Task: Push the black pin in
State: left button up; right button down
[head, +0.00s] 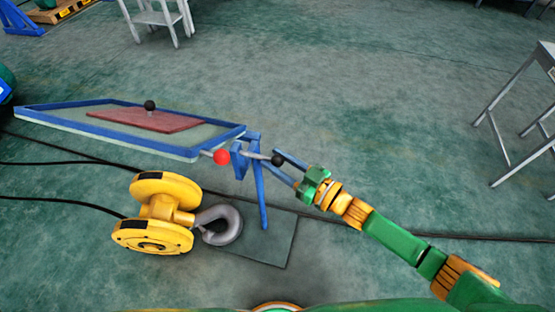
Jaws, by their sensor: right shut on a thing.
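The black pin (278,160) has a round black knob and a thin pale shaft lying roughly level at a blue upright bracket (240,160). My right gripper (277,163) reaches in from the right, its blue fingers shut on the knob end. How far the shaft sits in the bracket is too small to tell. A red ball knob (221,157) is on the bracket's left side, near the tray corner. My left gripper is out of view.
A yellow pulley block (160,215) with a grey hook (220,222) lies below. Cables cross the left floor. White trestles stand far off; right floor is mostly clear.

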aim_at(257, 156)
dwell(0.8)
jog(key=a, duration=0.1)
jog(key=w+a+b, duration=0.1)
jog(key=a, duration=0.2)
jog(key=shift+w+a, duration=0.15)
jog(key=shift+w, duration=0.1)
jog(key=c, duration=0.6)
grip_release()
jog(key=shift+o, duration=0.4)
jog(key=shift+w+a+f, duration=0.1)
jog(key=shift+w+a, duration=0.1)
jog(key=v, duration=0.7)
jog(key=shift+b, duration=0.3)
